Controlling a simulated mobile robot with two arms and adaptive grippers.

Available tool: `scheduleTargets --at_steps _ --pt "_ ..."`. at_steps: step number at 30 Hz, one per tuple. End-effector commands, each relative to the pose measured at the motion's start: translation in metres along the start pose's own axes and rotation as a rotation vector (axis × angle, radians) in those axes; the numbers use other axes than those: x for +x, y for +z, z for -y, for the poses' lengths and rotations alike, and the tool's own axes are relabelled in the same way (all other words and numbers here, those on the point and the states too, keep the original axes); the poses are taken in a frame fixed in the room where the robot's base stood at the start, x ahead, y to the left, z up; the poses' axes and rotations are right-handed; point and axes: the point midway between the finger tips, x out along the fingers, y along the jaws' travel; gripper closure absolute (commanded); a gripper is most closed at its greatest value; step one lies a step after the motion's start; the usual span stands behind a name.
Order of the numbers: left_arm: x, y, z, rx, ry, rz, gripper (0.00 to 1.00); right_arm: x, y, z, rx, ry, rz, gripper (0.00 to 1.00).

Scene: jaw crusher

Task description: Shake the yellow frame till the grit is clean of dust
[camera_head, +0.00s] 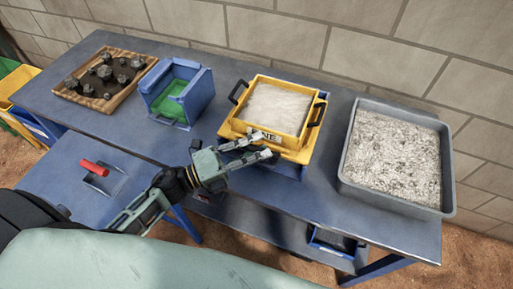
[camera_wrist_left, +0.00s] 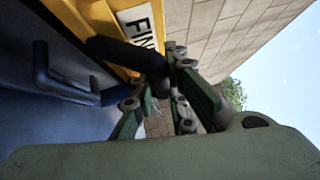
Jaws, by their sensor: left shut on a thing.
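The yellow frame (camera_head: 300,148) stands on the blue bench, with pale grit (camera_head: 275,107) inside it and black handles at its sides. Its front has a white label, partly hidden by my gripper. My left gripper (camera_head: 258,148) is at the front of the frame, shut. In the left wrist view the gripper (camera_wrist_left: 160,88) has its fingers on a black bar (camera_wrist_left: 125,55) beside the label on the yellow frame (camera_wrist_left: 88,18). The exact grip is partly hidden by the fingers. My right gripper is not in view.
A grey tray (camera_head: 346,175) of speckled grit stands right of the frame. A blue box with a green inside (camera_head: 195,112) and a wooden tray (camera_head: 122,53) of dark rocks stand left. A lower blue table (camera_head: 60,190) holds a red-handled tool (camera_head: 95,168). A block wall is behind.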

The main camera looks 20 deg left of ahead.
Motion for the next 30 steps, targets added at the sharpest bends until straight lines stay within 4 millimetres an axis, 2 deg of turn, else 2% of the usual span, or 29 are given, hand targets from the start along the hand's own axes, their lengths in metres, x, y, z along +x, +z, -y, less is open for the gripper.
scheduleTargets --at_steps 10,18,19,21,30 --pt "0.018 0.019 -0.008 0.009 0.004 0.000 1.00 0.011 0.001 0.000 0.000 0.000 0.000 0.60" --pt "0.019 0.021 -0.008 0.006 0.006 0.001 1.00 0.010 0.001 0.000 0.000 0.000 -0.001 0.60" --pt "0.019 0.021 -0.008 0.006 0.006 0.001 0.85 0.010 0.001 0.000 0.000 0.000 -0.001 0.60" --pt "0.019 0.021 -0.008 0.005 0.006 0.001 0.79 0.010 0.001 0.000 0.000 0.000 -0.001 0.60" --pt "0.019 0.020 -0.006 0.003 0.003 0.001 0.78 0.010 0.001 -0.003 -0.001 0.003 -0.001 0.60"
